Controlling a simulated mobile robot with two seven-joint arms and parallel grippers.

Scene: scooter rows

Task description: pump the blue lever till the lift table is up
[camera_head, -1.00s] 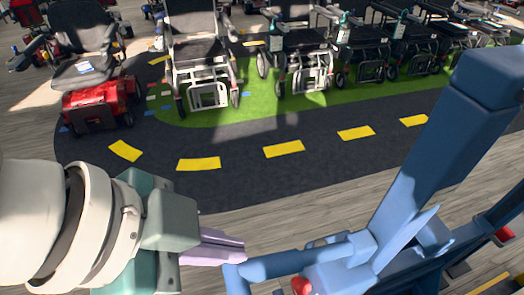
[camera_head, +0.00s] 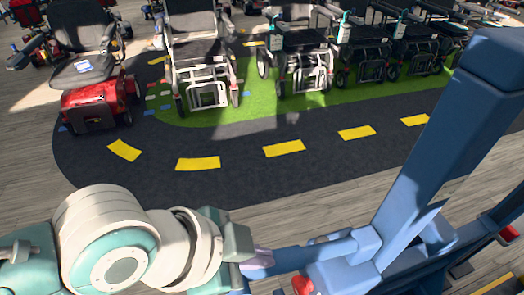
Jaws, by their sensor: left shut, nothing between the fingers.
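The blue lever (camera_head: 315,255) runs from the blue frame of the lift table (camera_head: 410,265) to the left, low in the view. My left gripper (camera_head: 262,257) is at the lever's left end. Its lilac fingers are shut with nothing between them and overlap the lever's end in the picture. I cannot tell whether they touch it. My gripper body hides part of that end. A tall blue post (camera_head: 450,130) leans up to the right from the frame. The table's top cannot be made out. My right gripper is not in view.
A red scooter (camera_head: 92,105) and several wheelchairs, one light-framed (camera_head: 203,70), stand in a row at the back. A dark floor track (camera_head: 230,180) with yellow dashes lies between them and the lift. That track is clear.

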